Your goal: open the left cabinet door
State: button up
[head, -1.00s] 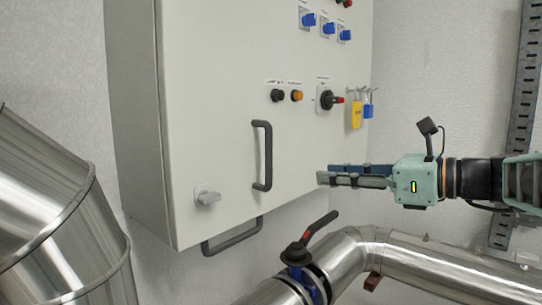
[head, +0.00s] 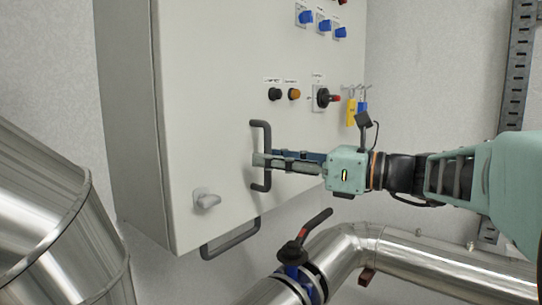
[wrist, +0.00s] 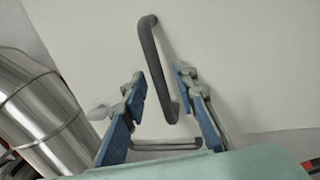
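The cabinet door (head: 212,100) is a pale grey panel and looks closed. Its dark vertical bar handle (head: 266,136) is on the door's lower middle. In the wrist view the handle (wrist: 151,52) stands upright ahead, its lower part between my fingertips. My gripper (head: 262,160) comes from the right, its fingers level with the handle's lower half and covering part of it. In the wrist view my gripper (wrist: 160,80) is open, with a gap between each finger and the handle. A light grey latch knob (head: 206,199) is at the door's lower left.
A second dark handle (head: 230,240) is under the cabinet. A large metal duct (head: 40,220) is at left. Switches and a rotary knob (head: 324,97) are above my gripper.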

jog(key=shift+w+a, duration=0.25)
jog(key=shift+a, duration=0.3)
grip_shut()
